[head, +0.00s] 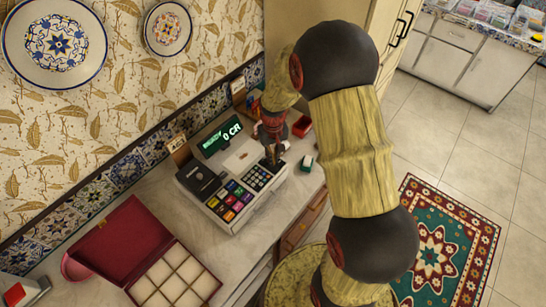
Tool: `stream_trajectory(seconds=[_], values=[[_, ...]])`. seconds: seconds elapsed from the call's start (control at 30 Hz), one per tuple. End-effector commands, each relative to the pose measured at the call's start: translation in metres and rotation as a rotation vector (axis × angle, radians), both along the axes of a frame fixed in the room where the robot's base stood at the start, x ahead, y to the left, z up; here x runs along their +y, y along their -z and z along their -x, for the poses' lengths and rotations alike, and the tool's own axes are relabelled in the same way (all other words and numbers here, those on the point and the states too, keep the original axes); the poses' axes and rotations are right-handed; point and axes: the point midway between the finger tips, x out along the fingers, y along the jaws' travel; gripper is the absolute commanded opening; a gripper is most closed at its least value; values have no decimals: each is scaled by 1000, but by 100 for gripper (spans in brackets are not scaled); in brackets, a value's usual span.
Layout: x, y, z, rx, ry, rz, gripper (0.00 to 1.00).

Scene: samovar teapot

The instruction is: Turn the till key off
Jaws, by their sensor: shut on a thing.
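The till (235,196) is a white cash register with coloured and dark keys, standing on the counter against the tiled wall. Its raised display (221,137) is lit green and seems to read "0 CR". My gripper (272,157) points down at the right rear part of the till, just behind the dark number keys. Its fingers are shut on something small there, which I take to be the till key. The key itself is hidden by the fingers, so I cannot see which way it is turned.
An open red box (114,246) with pale compartments stands on the counter at lower left. A small green-and-white object (307,163) and a red one (301,127) lie right of the till. A wooden cabinet (310,25) rises behind my arm.

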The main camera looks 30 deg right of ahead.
Motion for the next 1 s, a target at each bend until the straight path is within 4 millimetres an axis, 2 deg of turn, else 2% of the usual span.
stream_trajectory(seconds=[0.5, 1.0], values=[[0, 0, 0, 1, -409, 0, 0], [0, 0, 0, 1, -562, 0, 0]])
